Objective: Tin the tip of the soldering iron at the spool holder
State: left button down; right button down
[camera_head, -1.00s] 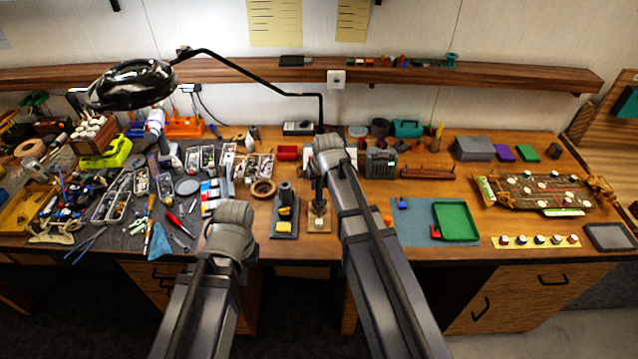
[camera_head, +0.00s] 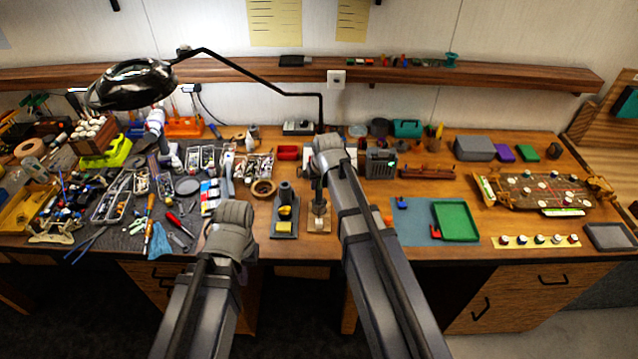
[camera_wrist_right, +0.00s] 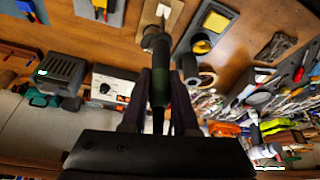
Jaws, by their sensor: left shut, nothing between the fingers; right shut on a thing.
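My right gripper (camera_wrist_right: 160,108) is shut on the dark green handle of the soldering iron (camera_wrist_right: 160,75) in the right wrist view. The iron points at the spool holder (camera_wrist_right: 172,8), a small wooden base with a pale piece on it. I cannot tell whether the tip touches it. In the head view, the right gripper (camera_head: 318,178) is above the spool holder (camera_head: 313,228), with the iron upright below it. My left gripper (camera_head: 241,252) is low at the bench's front edge, shut and empty, its fingers mostly hidden by its own arm.
A dark iron stand with a yellow sponge (camera_head: 284,211) stands just left of the holder. A blue mat (camera_head: 413,212) with a green tray (camera_head: 456,221) lies to the right. Crowded tools and parts boxes fill the bench's left side. A magnifier lamp (camera_head: 133,85) hangs above them.

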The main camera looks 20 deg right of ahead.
jog(key=shift+f+b, duration=0.6)
dwell(3.9)
jog(key=shift+r, duration=0.15)
dwell(0.7)
notch_tip(320, 180, up, 6)
jog(key=p, duration=0.6)
jog(key=shift+d, duration=0.1)
dwell(0.5)
